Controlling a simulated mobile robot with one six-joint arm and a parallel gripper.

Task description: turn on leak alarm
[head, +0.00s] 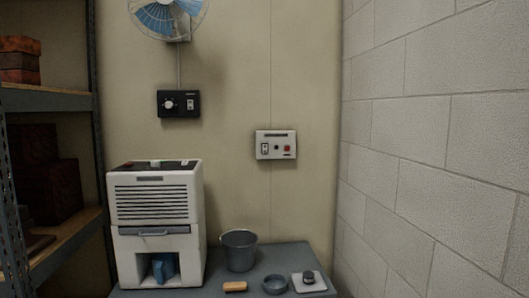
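A white wall box (276,145) hangs on the beige wall, above and to the right of the bucket. It has a dark label strip along its top, a small rocker switch (265,148) at its left, a dark round spot in the middle and a red square part (287,148) at its right. It looks like the leak alarm, but its label is too small to read. I cannot tell which way the switch is set or whether the red part is lit. My gripper is not in view.
A black control box (179,104) with a knob and switch hangs below a blue-bladed fan (168,18). A white dehumidifier (155,224), grey bucket (239,250), small bowl (275,285) and white pad (309,283) stand on a grey table. Shelves are left, a block wall right.

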